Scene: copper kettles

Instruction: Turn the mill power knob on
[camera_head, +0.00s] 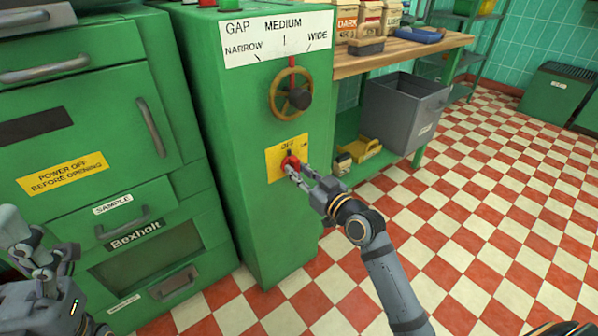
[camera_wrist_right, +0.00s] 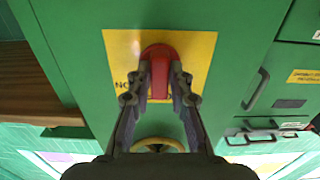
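The mill power knob (camera_head: 290,162) is red and sits on a yellow plate (camera_head: 273,167) marked OFF on the front of the green mill (camera_head: 225,150). In the right wrist view the knob (camera_wrist_right: 159,54) stands upright on its yellow plate (camera_wrist_right: 120,50). My right gripper (camera_head: 298,173) is at the knob. In the wrist view its two fingertips (camera_wrist_right: 160,75) close in on both sides of the knob and hide its edges. My left gripper (camera_head: 22,245) is at the left edge, away from the knob; its finger opening is unclear.
A brass handwheel (camera_head: 291,90) is above the knob, under the gap scale (camera_head: 277,38). Green drawers (camera_head: 130,215) stand left. A wooden bench (camera_head: 400,52) with a grey bin (camera_head: 404,110) stands right. The checkered floor at right is clear.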

